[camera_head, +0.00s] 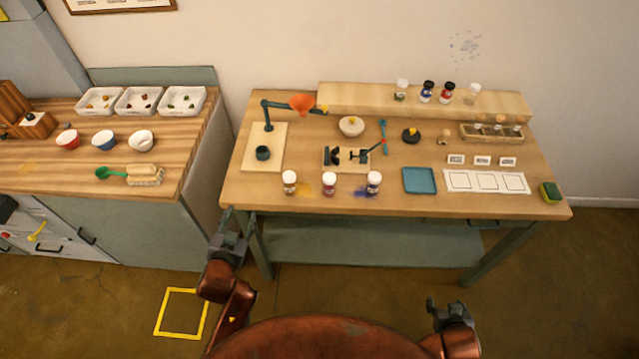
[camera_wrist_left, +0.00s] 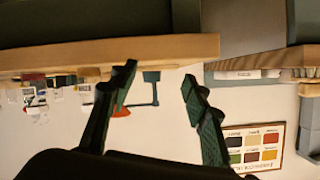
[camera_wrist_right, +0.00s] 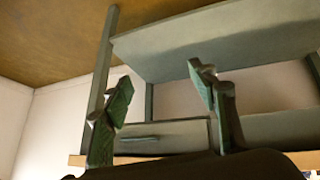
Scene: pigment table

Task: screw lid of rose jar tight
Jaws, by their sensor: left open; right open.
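The rose jar (camera_head: 329,185) appears to be the middle of three small jars along the table's front edge, with pinkish contents and a pale lid. It stands upright on a pink stain. The lid looks seated on top, but how tight it is cannot be told. My left gripper (camera_head: 236,222) is open and empty, in front of the table's front left corner, left of and below the jar. It also shows open in the left wrist view (camera_wrist_left: 159,76). My right gripper (camera_head: 445,308) is open and empty, low in front of the table; the right wrist view also shows it (camera_wrist_right: 158,76).
An amber jar (camera_head: 289,184) and a blue jar (camera_head: 373,184) flank the rose jar. Behind it are a small black clamp device (camera_head: 333,155) and a lidded bowl (camera_head: 351,126). A blue tray (camera_head: 420,180) lies to the right. The side counter (camera_head: 60,170) stands left across a gap.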

